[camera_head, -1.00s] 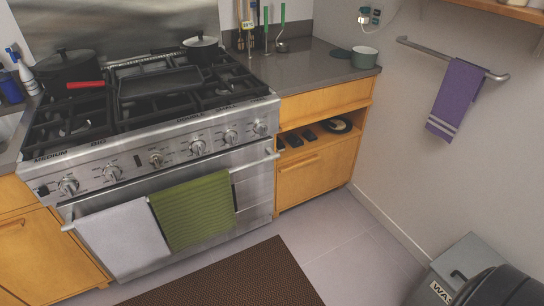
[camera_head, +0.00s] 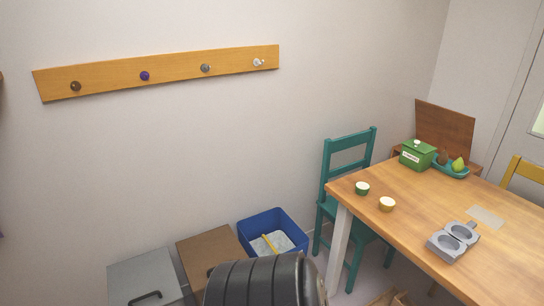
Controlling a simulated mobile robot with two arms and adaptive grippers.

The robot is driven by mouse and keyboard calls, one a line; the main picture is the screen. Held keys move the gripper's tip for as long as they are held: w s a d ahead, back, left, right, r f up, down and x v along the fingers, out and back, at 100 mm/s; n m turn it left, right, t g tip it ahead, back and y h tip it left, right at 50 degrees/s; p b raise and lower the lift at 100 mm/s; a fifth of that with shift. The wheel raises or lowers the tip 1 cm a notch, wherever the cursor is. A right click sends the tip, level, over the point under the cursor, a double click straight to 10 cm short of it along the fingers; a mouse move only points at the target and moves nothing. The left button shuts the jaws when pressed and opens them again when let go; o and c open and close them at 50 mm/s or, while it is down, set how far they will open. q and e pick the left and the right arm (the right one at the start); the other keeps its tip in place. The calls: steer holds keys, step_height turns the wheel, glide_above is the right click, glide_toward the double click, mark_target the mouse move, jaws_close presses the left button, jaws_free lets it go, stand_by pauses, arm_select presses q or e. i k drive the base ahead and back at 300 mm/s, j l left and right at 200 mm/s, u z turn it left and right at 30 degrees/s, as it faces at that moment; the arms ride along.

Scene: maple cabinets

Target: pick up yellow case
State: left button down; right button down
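I see no yellow case that I can make out in the head view. The only small yellowish thing on the wooden table (camera_head: 400,225) is a little round cup (camera_head: 387,204) near its left edge, next to a green cup (camera_head: 362,188). Neither of my grippers is in view.
A teal chair (camera_head: 347,153) stands behind the table. A black ribbed container (camera_head: 262,283), grey and brown bins, and a blue bin (camera_head: 270,216) line the wall.

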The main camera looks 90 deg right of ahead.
mark_target(386, 203)
steer(key=z, duration=3.65)
